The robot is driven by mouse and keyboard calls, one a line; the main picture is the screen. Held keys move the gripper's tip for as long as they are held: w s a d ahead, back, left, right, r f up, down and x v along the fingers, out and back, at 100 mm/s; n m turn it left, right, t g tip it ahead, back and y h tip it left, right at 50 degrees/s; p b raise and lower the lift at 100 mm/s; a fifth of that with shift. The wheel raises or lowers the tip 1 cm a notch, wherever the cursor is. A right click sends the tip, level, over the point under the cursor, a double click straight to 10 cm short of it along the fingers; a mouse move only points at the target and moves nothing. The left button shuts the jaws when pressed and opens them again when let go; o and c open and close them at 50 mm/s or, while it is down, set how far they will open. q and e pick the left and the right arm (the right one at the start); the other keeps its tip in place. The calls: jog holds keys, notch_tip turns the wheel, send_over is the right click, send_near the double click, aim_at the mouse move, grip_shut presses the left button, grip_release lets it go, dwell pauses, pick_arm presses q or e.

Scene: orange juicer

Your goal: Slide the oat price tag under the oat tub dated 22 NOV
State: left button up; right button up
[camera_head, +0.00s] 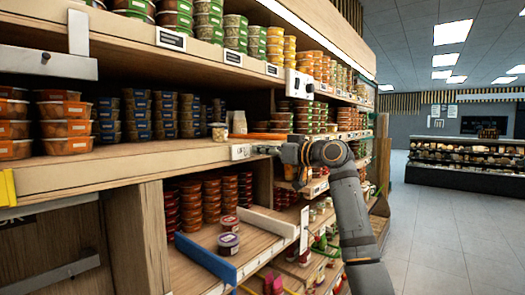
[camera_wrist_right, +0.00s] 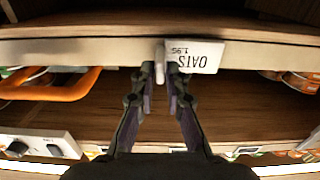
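The oat price tag (camera_wrist_right: 196,57) is white, reads "OATS 1.95" upside down in the right wrist view, and sits on the shelf's front edge. It also shows on that edge in the head view (camera_head: 240,152). A small grey tab (camera_wrist_right: 160,62) stands at its left end. My right gripper (camera_wrist_right: 162,72) has its fingertips close together around this tab; it also shows in the head view (camera_head: 268,149). A small pale tub (camera_head: 219,132) stands on the same shelf, just behind the tag; its date is unreadable. My left gripper is not in view.
Stacked tubs (camera_head: 66,125) fill the shelf at left. An orange item (camera_head: 256,136) lies right of the pale tub. A white box with knobs (camera_head: 299,84) is mounted above.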

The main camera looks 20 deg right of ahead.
jog(key=shift+o, duration=1.3)
jog(key=shift+s, duration=0.1)
jog(key=v, duration=1.2)
